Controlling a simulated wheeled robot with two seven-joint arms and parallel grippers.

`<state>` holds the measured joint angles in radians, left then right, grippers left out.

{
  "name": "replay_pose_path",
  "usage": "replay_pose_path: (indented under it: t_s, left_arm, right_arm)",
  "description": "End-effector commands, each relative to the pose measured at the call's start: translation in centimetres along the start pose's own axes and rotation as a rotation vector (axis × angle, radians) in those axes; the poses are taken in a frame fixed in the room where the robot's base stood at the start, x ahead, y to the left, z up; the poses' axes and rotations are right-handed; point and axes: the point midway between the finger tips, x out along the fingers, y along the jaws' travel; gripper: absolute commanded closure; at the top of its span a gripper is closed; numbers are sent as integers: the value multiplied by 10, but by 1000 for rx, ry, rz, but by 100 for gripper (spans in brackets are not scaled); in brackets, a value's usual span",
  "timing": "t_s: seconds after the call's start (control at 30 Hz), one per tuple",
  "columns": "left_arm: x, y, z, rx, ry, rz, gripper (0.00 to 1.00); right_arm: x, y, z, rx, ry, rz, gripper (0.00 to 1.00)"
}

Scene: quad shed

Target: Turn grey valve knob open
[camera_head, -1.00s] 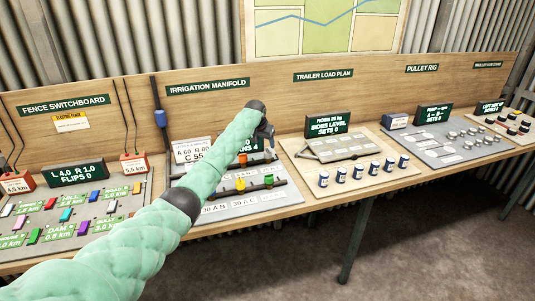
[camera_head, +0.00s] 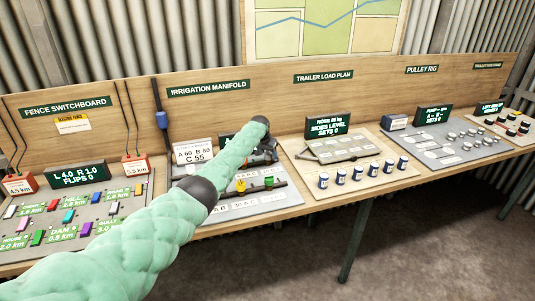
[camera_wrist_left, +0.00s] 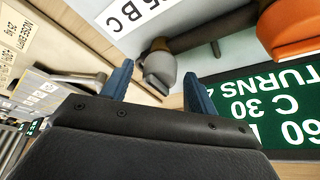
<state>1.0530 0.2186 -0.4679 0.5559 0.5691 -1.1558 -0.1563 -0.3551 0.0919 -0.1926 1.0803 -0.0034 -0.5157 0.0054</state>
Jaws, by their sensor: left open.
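The grey valve knob (camera_wrist_left: 159,66) shows in the left wrist view, on the end of a dark pipe at the irrigation manifold. My left gripper (camera_wrist_left: 160,85) is open. Its two blue fingers point toward the knob, which appears between and just beyond the fingertips. I cannot tell whether they touch it. In the head view my left gripper (camera_head: 263,154) is over the back of the irrigation manifold, mostly hidden by my own green arm, and the grey knob cannot be made out there. My right gripper is not in view.
An orange knob (camera_wrist_left: 291,28) sits on the same pipe, and a green display (camera_wrist_left: 265,108) is close to the right finger. Yellow (camera_head: 241,185) and green (camera_head: 269,181) knobs are on the front pipe. The trailer load plan board (camera_head: 310,188) stands to the right.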

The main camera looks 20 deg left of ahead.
Motion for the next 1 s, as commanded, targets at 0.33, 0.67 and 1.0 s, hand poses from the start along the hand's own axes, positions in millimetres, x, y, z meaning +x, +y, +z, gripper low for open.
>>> replay_pose_path:
  t_s: [0.33,0.67,1.0]
  left_arm:
    - [0,0,0,0,0,0,85]
    - [-1,1,0,-42,0,-17,85]
    - [-1,3,-1,-258,0,-105,85]
  right_arm:
    - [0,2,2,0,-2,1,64]
    - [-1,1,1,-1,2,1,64]
    - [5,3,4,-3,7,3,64]
